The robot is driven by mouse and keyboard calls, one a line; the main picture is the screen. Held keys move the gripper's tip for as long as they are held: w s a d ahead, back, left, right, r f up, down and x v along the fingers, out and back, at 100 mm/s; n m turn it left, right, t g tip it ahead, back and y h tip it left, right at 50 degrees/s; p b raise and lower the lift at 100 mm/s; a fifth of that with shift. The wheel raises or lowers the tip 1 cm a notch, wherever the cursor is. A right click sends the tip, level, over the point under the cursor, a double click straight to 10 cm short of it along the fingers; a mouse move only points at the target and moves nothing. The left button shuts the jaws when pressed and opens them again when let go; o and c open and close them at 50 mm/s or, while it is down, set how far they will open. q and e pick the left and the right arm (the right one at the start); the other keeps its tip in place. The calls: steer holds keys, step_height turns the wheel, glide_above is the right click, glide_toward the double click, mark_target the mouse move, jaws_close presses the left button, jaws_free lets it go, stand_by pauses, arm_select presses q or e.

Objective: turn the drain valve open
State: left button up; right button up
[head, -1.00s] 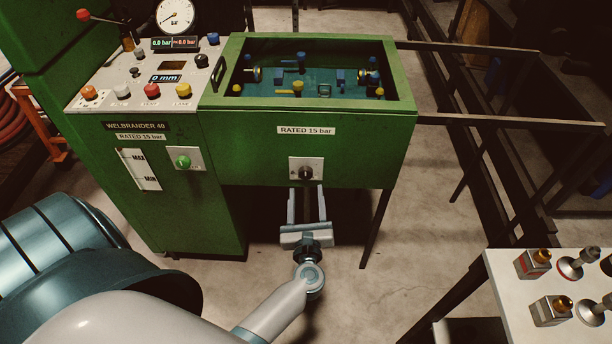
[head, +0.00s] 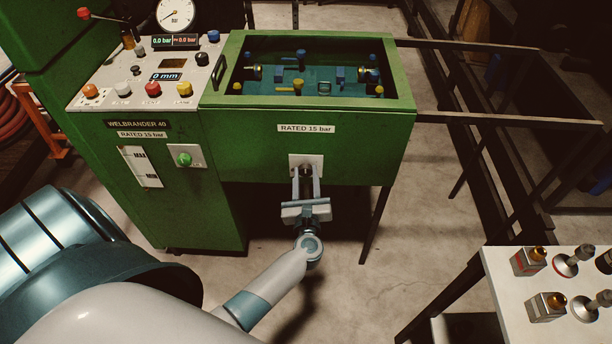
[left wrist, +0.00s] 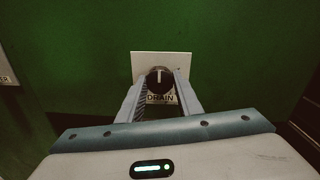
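The drain valve is a dark round knob with a white pointer mark, on a pale square plate (head: 297,160) on the green tank's front. In the left wrist view the knob (left wrist: 160,78) has its mark pointing up, above a DRAIN label (left wrist: 161,98). My left gripper (head: 306,172) is right in front of it, its two fingers apart, one on each side of the knob. The fingers (left wrist: 160,88) look close to the knob's sides; I cannot tell whether they touch it. In the head view the fingers partly hide the knob. My right gripper is not in view.
The green machine has a control panel (head: 140,85) with coloured buttons at left and an open-topped tank (head: 408,100). A green knob (head: 184,159) sits left of the drain plate. A white table (head: 505,300) with metal fittings stands at lower right. Floor below the tank is clear.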

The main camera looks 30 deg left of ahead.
arm_select(q)
steer(key=shift+m, duration=0.4)
steer(key=m, duration=0.2)
steer(key=shift+m, duration=0.3)
steer(key=m, duration=0.2)
steer(key=shift+m+p, duration=0.3)
steer(key=shift+p, duration=0.05)
steer(key=shift+m, duration=0.5)
steer(key=shift+m+p, duration=0.3)
steer(key=shift+m, duration=0.6)
steer(key=m+p, duration=0.1)
steer(key=m, duration=0.4)
steer(key=m+t+p, duration=0.1)
steer(key=m, duration=0.4)
steer(key=shift+f+h+p, duration=0.1)
steer(key=shift+h+p, duration=0.3)
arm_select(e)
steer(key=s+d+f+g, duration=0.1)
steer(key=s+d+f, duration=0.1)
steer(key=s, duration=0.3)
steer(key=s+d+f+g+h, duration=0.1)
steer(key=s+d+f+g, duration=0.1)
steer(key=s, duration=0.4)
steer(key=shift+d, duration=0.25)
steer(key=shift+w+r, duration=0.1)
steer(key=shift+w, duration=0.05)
